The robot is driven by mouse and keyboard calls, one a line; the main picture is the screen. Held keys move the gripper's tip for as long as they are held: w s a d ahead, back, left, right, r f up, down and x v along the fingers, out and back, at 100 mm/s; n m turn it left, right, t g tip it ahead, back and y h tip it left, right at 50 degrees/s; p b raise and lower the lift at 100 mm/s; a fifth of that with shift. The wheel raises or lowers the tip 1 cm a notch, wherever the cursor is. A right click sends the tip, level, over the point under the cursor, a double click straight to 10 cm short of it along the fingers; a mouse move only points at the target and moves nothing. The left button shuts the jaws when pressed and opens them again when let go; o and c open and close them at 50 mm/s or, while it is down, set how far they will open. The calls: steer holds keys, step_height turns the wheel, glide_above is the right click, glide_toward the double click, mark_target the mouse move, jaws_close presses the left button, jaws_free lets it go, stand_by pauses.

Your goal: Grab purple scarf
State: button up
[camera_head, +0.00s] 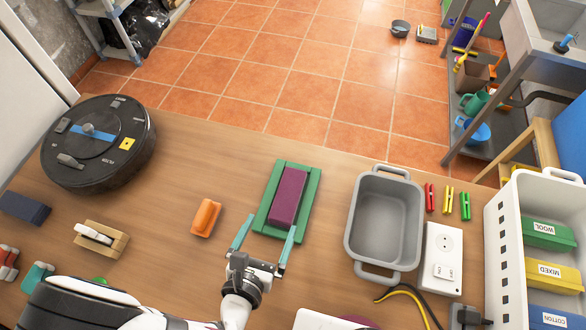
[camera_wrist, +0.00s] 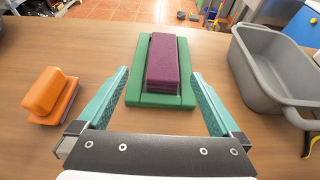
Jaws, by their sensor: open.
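The purple scarf (camera_head: 288,196) is a folded, flat-sided block lying lengthwise on a green tray (camera_head: 305,217) on the table. In the wrist view the purple scarf (camera_wrist: 162,62) lies straight ahead, on the green tray (camera_wrist: 137,78), between the lines of my fingers. My gripper (camera_head: 266,236) has two teal fingers spread apart at the near end of the tray. In the wrist view my gripper (camera_wrist: 165,88) is empty, with a finger on either side and the scarf beyond. I cannot tell the exact height of the fingertips above the table.
A grey tub (camera_head: 347,232) stands right of the tray, and an orange block (camera_head: 205,217) lies left. A white crate (camera_head: 505,255) with labelled boxes is far right. A round black robot vacuum (camera_head: 100,170) sits at the left. Bare table lies between tray and orange block.

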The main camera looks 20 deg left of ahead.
mark_target(287, 196)
steer(key=x, duration=0.5)
steer(key=shift+w, duration=0.15)
steer(key=x, duration=0.5)
steer(key=shift+w+d+f, duration=0.2)
steer(key=shift+d+f, duration=0.05)
steer(key=shift+d, duration=0.1)
steer(key=c, duration=1.4)
